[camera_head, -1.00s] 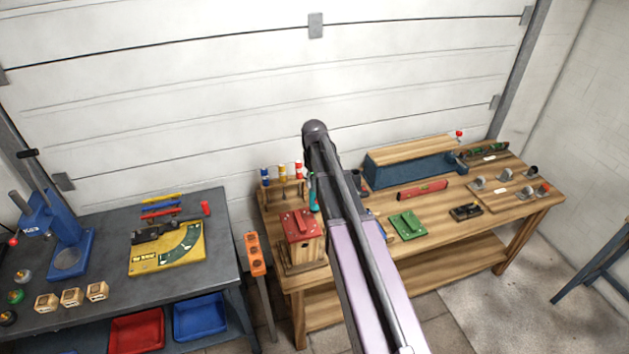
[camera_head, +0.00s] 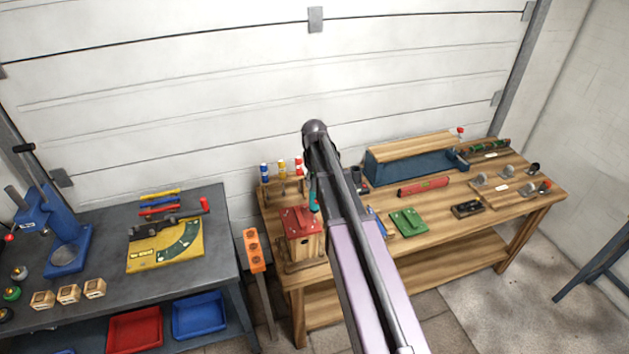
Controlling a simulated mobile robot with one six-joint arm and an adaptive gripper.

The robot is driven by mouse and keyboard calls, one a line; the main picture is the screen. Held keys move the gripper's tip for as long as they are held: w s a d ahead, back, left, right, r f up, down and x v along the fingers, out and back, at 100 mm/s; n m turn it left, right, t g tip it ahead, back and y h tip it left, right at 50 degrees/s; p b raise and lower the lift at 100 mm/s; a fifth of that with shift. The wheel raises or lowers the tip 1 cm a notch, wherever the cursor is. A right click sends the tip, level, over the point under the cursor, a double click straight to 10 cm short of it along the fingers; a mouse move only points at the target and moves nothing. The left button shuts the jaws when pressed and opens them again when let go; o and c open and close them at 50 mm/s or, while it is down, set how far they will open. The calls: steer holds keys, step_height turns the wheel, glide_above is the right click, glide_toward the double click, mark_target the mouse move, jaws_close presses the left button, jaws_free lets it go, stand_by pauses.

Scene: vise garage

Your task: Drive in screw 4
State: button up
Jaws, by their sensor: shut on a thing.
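A wooden box with a red lid plate (camera_head: 299,220) stands at the left end of the wooden workbench. A teal-handled tool (camera_head: 313,202), likely a screwdriver, is at the right rear edge of the red plate, beside my arm. My gripper (camera_head: 312,183) is mostly hidden behind my own arm; the small part that shows is shut on the teal handle. The tool's tip and screw 4 cannot be made out. Dark dots on the red plate are too small to tell as screws or holes.
Behind the box is a rack of bottles (camera_head: 282,170). An orange-topped stand (camera_head: 254,250) fills the gap before the grey bench (camera_head: 110,270).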

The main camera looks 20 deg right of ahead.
steer(key=shift+f+b, duration=1.15)
steer(key=shift+f, duration=0.05)
stand_by(3.0)
steer(key=shift+r, duration=0.1)
stand_by(0.4)
steer(key=shift+r+p, duration=3.45)
steer(key=shift+p, duration=0.15)
